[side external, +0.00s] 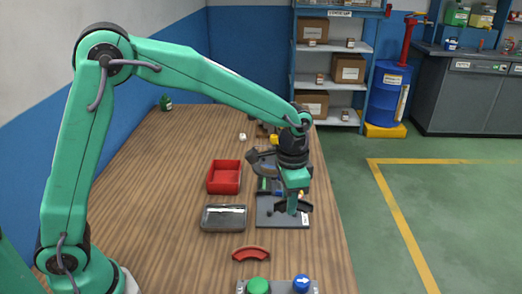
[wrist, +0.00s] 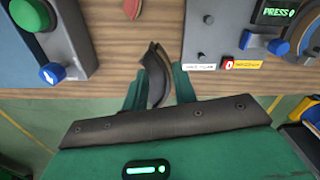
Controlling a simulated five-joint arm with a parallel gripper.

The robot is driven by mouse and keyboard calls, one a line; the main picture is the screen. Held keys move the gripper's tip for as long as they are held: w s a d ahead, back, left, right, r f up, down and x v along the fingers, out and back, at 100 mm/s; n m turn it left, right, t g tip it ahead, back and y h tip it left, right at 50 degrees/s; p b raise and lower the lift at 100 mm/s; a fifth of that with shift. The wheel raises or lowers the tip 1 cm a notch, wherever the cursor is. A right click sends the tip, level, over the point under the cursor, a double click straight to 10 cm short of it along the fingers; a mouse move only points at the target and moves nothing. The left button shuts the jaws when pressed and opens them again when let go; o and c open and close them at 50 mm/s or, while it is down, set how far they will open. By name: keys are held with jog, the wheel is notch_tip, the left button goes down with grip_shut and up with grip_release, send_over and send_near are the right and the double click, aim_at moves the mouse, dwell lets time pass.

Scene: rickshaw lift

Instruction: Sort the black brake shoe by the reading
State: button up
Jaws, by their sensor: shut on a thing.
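The black brake shoe (wrist: 154,75) is a dark curved piece between the green fingers of my gripper (wrist: 159,92) in the wrist view. My gripper is shut on it. In the side view my gripper (side external: 292,208) points down at the grey gauge plate (side external: 268,220); whether the shoe touches the plate is unclear. The gauge unit (wrist: 205,40) has a small display (wrist: 277,12) with green letters reading "PRESS" and a last mark I cannot make out. A red tray (side external: 212,188) and a grey tray (side external: 208,227) stand left of the plate, both seemingly empty.
A red curved shoe (side external: 251,253) lies on the wooden table (side external: 160,200) in front of the grey tray. A button box (side external: 273,287) with green and blue buttons is at the near edge. Dark equipment (side external: 262,160) stands behind my gripper. The table's left side is clear.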

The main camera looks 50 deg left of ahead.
jog(key=s+a+f, duration=0.1)
jog(key=s+a, duration=0.2)
jog(key=a, duration=0.7)
send_over(221, 220)
jog(key=shift+f, duration=0.65)
jog(key=shift+f, duration=0.15)
jog(key=shift+f, duration=3.05)
jog(key=shift+f, duration=0.45)
jog(key=o, duration=1.5)
jog(key=shift+o, duration=0.2)
jog(key=shift+r, duration=0.1)
